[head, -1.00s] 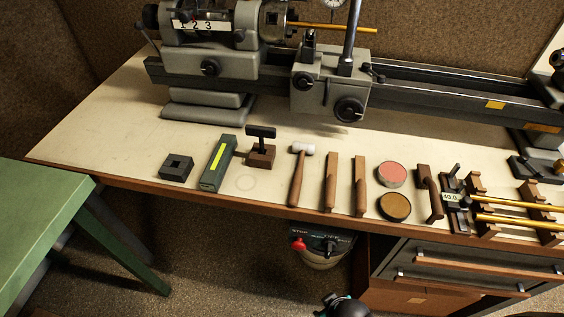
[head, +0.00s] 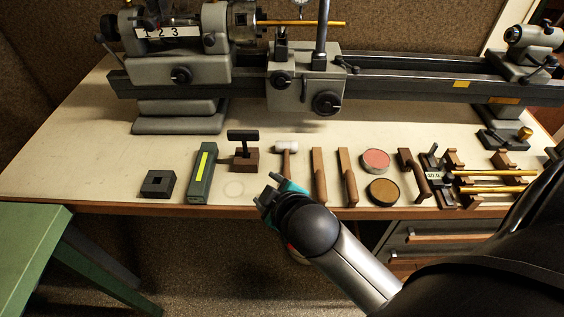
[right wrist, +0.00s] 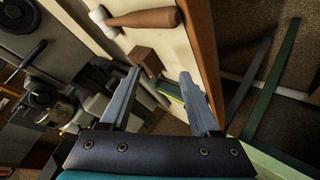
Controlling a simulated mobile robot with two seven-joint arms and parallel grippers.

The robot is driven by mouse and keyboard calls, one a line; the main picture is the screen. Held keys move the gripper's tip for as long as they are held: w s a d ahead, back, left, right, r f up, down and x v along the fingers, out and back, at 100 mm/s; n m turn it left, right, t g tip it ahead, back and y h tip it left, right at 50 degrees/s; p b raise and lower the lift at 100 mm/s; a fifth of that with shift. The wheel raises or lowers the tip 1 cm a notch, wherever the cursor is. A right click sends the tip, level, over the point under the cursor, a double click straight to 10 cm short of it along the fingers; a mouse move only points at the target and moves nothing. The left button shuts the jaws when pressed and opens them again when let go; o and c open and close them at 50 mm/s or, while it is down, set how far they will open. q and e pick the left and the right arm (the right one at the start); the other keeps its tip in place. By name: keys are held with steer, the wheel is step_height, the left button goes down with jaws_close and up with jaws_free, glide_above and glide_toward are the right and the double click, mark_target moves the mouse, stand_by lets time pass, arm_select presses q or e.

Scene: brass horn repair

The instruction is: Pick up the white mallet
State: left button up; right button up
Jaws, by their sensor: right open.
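The white mallet (head: 286,148) lies on the bench top with its white head toward the lathe and its brown wooden handle toward the front edge. My right gripper (head: 272,185) is in front of the mallet's handle and hides its lower part in the head view. In the right wrist view the mallet (right wrist: 140,18) shows at the top, beyond and apart from the fingers. The right gripper (right wrist: 162,85) is open and nothing is between its fingers. My left gripper is not in view.
A black-handled tool in a wooden block (head: 244,155) and a green box with a yellow stripe (head: 202,172) stand left of the mallet. Two wooden bars (head: 319,175) lie close on its right. The lathe (head: 300,90) runs along the back.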

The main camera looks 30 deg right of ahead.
steer(key=w+a+r+n+t+y, duration=0.3)
steer(key=w+a+r+n+t, duration=0.15)
steer(key=r+n, duration=0.4)
steer(key=w+a+r+n+t+y, duration=0.35)
steer(key=w+r+n+t, duration=0.2)
steer(key=r, duration=0.65)
steer(key=s+a+r+n+g+y, duration=0.25)
steer(key=a+n+g+y, duration=0.4)
steer(key=n, duration=0.75)
steer(key=s+a+r+n+g+y, duration=0.2)
steer(key=s+a+n+g+y, duration=0.35)
steer(key=n, duration=0.75)
steer(key=n+g+h, duration=0.9)
steer(key=n+h, duration=0.8)
steer(key=n, duration=0.1)
glide_above(286, 172)
steer(key=s+a, duration=0.1)
steer(key=s, duration=0.1)
step_height(286, 172, down, 14)
steer(key=f, duration=0.7)
steer(key=f+b, duration=0.1)
steer(key=f, duration=0.2)
steer(key=shift+w+a, duration=0.15)
steer(key=shift+a, duration=0.1)
steer(key=shift+s+d+f, duration=0.1)
steer(key=shift+s+f, duration=0.05)
steer(key=shift+f, duration=1.2)
steer(key=shift+s+f, duration=0.1)
steer(key=shift+f, duration=1.2)
